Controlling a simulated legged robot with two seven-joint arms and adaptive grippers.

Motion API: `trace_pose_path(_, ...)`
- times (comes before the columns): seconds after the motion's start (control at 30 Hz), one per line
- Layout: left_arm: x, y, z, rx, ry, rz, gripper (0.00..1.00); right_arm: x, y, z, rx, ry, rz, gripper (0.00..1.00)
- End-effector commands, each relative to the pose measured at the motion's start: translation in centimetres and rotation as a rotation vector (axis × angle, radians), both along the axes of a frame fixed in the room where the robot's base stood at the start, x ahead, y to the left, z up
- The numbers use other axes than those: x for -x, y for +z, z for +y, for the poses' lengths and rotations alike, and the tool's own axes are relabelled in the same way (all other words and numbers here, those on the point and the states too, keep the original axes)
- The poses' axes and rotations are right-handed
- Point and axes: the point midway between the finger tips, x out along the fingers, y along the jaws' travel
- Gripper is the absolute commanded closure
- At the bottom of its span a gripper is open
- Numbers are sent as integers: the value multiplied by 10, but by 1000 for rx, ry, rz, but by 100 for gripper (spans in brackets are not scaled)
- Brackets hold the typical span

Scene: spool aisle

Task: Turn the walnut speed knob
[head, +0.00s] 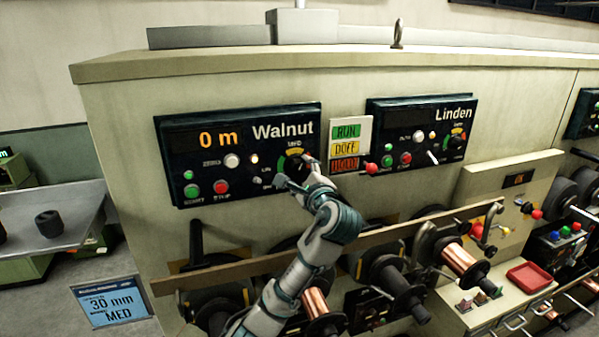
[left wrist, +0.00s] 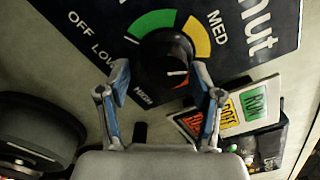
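My right gripper is not in view.
A RUN/DOFF/HOLD card (head: 350,143) hangs just right of the Walnut panel. The Linden panel (head: 420,135) is beyond it. A rail (head: 250,268) and copper spools (head: 318,305) lie below. A blue sign (head: 112,302) reads 30 mm MED.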

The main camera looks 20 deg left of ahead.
Motion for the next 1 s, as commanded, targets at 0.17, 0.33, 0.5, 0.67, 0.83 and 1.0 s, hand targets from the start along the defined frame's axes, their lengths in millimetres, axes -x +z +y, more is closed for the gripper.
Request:
trace_pose_path(0.17, 2, 4, 1, -1, 1, -9, 32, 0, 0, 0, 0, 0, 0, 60)
trace_pose_path(0.33, 7, 6, -2, -1, 1, -13, 32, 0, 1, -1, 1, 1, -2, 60)
trace_pose_path(0.5, 29, 6, -19, -1, -3, -14, 32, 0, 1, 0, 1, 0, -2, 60)
trace_pose_path(0.67, 59, 5, -41, -2, -4, -12, 32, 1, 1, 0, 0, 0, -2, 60)
trace_pose_path(0.83, 84, 4, -59, -2, -2, -9, 32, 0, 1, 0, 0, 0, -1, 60)
trace_pose_path(1.0, 96, 3, -68, -2, -1, -7, 32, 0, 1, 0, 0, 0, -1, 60)
